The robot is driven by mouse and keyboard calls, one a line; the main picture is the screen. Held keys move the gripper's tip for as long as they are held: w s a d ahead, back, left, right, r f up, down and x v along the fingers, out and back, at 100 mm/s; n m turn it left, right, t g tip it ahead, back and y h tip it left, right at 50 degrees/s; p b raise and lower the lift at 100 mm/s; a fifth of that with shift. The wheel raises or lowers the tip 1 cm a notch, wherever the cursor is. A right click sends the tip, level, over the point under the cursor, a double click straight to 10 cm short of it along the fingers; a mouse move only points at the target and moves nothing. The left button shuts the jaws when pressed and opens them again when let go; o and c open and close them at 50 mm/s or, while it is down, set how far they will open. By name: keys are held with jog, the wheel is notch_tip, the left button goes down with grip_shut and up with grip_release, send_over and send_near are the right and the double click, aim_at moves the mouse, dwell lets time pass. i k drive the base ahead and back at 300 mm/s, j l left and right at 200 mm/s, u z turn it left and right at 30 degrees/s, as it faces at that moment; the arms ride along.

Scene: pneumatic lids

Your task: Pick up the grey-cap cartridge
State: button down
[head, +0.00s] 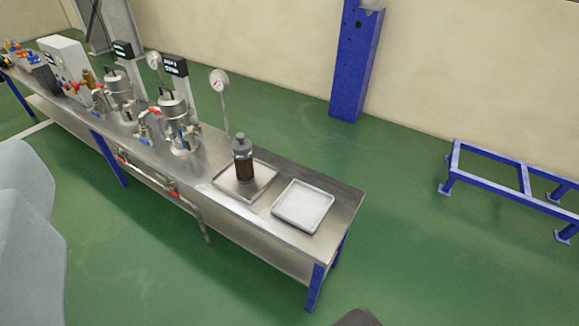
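The grey-cap cartridge (242,158) stands upright on a square metal tray (261,186) on the steel bench. It has a dark brown body and a grey cap with a narrower top. Nothing touches it except the tray below. At the lower left a large pale grey rounded shape, which may be part of me, fills the edge. A small dark shape shows at the bottom edge, too cut off to identify. My gripper's fingers are not seen in the head view.
An empty white tray (303,206) lies at the bench's near right end. Left of the cartridge stand steel vessels (180,128), a gauge on a stem (219,83) and valves. A pipe (160,178) runs along the bench front. A blue frame (490,178) stands right; green floor between is clear.

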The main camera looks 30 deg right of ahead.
aim_at(241, 147)
jog(key=k+l, duration=0.45)
jog(key=k, duration=0.2)
jog(key=k+l+z, duration=0.15)
jog(key=k+l, duration=0.35)
jog(key=k, duration=0.15)
jog(key=i+l+u, duration=0.1)
jog(key=i+l, duration=0.3)
jog(key=i, duration=0.3)
jog(key=i+l+u, duration=0.1)
jog(key=i+l, duration=0.35)
jog(key=i, duration=0.25)
jog(key=i+l, duration=0.5)
jog(key=i, duration=0.15)
jog(key=u, duration=0.05)
